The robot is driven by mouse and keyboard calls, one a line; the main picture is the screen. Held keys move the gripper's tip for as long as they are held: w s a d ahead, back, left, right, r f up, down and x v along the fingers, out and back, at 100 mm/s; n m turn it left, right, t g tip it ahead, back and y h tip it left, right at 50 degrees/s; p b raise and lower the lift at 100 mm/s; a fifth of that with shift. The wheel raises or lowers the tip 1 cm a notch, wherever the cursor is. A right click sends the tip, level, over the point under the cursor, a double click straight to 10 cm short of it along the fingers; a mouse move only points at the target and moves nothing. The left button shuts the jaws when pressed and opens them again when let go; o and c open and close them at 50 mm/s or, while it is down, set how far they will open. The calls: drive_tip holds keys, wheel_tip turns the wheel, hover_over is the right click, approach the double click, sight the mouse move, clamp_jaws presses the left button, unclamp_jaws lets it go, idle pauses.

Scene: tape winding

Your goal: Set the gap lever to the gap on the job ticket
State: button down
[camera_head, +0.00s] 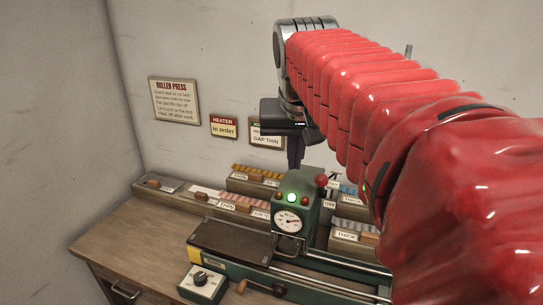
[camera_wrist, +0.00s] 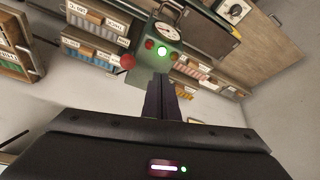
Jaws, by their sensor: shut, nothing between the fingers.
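The job ticket (camera_head: 266,136) is on the back wall, partly hidden by my arm; its lower line reads "GAP THIN". The green roller press head (camera_head: 296,212) has a white dial (camera_head: 288,221) and a lit green lamp (camera_head: 291,197). A red ball knob (camera_head: 321,181), apparently the gap lever's, stands at the head's upper right; it also shows in the wrist view (camera_wrist: 127,61). The lever's setting cannot be read. My gripper (camera_head: 296,164) is shut and empty, pointing down above the head, left of the knob and apart from it. Its fingers also show in the wrist view (camera_wrist: 168,82).
Labelled bins (camera_head: 240,208) with coloured strips line the back of the wooden bench (camera_head: 130,235). A control box with a black knob (camera_head: 203,284) stands in front of the press. A "HEATER in order" sign (camera_head: 223,127) and a roller press notice (camera_head: 174,101) hang on the wall.

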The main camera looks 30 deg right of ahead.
drive_tip(key=d+r+m+g, duration=0.1)
drive_tip(key=d+r, duration=0.3)
drive_tip(key=d, duration=0.4)
drive_tip(key=shift+w+d+r+m+h, duration=0.2)
drive_tip(key=shift+r+m+h, duration=0.15)
drive_tip(key=shift+m, duration=0.45)
drive_tip(key=x, duration=1)
drive_tip(key=shift+s+a+f, duration=0.15)
drive_tip(key=shift+s+a, duration=1.25)
drive_tip(key=shift+a, duration=0.1)
